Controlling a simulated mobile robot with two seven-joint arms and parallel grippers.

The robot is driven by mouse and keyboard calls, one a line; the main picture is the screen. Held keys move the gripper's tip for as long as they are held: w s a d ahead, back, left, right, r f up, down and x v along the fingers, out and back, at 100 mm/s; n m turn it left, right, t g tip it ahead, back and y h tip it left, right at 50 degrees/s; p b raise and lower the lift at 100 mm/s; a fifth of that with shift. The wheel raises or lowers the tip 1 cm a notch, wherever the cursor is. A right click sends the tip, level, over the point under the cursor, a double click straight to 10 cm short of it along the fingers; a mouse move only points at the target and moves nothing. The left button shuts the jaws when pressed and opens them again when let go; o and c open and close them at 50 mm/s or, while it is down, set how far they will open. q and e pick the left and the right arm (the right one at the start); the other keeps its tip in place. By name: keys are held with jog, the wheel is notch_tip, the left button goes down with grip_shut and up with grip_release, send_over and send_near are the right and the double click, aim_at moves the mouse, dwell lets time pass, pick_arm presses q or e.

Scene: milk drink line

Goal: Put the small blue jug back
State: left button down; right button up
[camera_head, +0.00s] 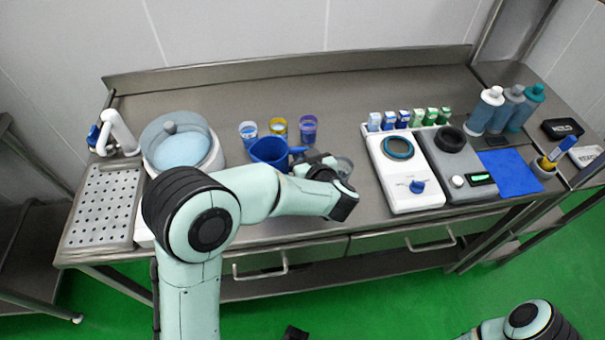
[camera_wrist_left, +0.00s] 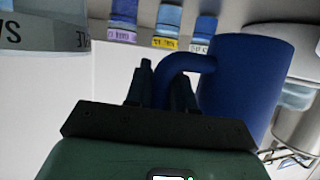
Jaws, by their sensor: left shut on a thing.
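The small blue jug (camera_head: 265,151) is at the middle left of the steel table, in front of the three small cups. It looks upright, with its handle to the right. My left gripper (camera_head: 303,163) is at the handle side, partly hidden by my own wrist. In the left wrist view the jug (camera_wrist_left: 250,75) fills the right side, and the gripper (camera_wrist_left: 163,85) is shut on its handle. Whether the jug's base touches the table is unclear. Of my right arm, only a part shows at the bottom right of the head view.
Cups (camera_head: 248,130), (camera_head: 278,127) and (camera_head: 308,126) stand behind the jug. A lidded round device (camera_head: 180,145) is left, a white scale (camera_head: 405,180) right. Bare tabletop lies behind the cups.

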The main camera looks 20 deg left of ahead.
pick_arm(q)
jog(key=shift+f+b, duration=0.55)
jog(key=shift+f, duration=2.65)
jog(key=shift+f, duration=0.1)
jog(key=c, duration=1)
grip_release()
jog(key=shift+o, duration=0.2)
jog(key=v, duration=1.2)
jog(key=shift+p, duration=0.3)
